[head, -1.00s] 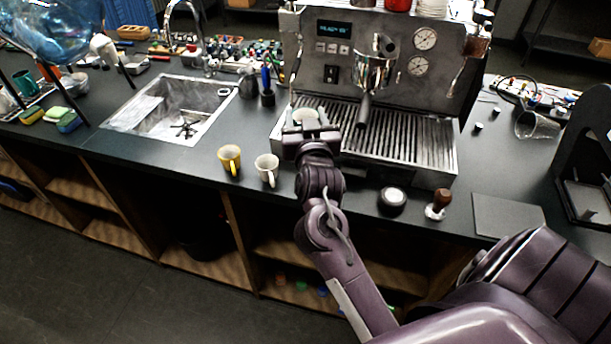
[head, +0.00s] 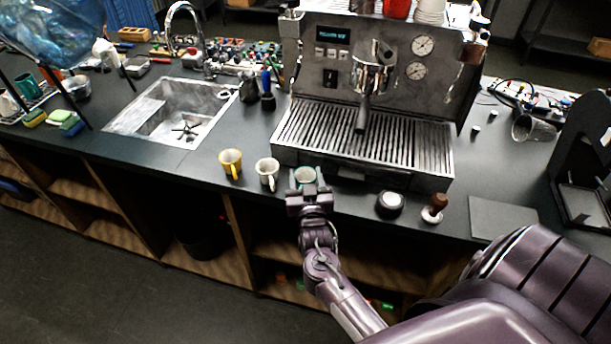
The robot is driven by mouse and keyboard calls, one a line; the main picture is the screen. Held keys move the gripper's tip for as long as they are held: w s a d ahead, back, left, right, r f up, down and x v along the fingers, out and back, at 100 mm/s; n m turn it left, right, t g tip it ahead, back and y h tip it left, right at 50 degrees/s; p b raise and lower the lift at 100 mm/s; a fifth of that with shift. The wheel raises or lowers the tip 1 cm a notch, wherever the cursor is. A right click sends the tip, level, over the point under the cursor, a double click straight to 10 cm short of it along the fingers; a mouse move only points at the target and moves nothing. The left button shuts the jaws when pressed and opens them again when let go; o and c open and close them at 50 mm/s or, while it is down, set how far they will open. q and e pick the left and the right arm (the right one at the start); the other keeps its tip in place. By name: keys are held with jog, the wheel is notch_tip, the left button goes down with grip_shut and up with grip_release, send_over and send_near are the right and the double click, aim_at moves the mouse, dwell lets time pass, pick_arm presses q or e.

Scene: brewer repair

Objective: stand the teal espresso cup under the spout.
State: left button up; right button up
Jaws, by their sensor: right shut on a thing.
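A small teal cup with a pale inside (head: 305,176) is between the fingers of my right gripper (head: 308,190), which is shut on it. It is upright at the counter's front edge, in front of the drip tray's left part; I cannot tell whether it touches the counter. The steel espresso machine (head: 304,72) stands behind, with a slatted drip tray (head: 410,143). Its brew head (head: 372,75) has a dark handle pointing forward; the spout is not clearly visible under it. No cup stands on the tray. My left gripper is not in view.
A white mug (head: 267,172) and a yellow mug (head: 231,162) stand just left of the held cup. A round black puck-like item (head: 390,204) and a wooden-handled tamper (head: 434,208) stand to the right. The sink (head: 165,115) is farther left.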

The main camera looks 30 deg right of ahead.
jog(key=o, duration=1)
jog(key=shift+f, duration=0.1)
jog(key=shift+r, duration=0.2)
jog(key=b+v, duration=0.2)
jog(key=v, duration=1)
jog(key=shift+b, duration=0.35)
jog(key=shift+f, duration=0.1)
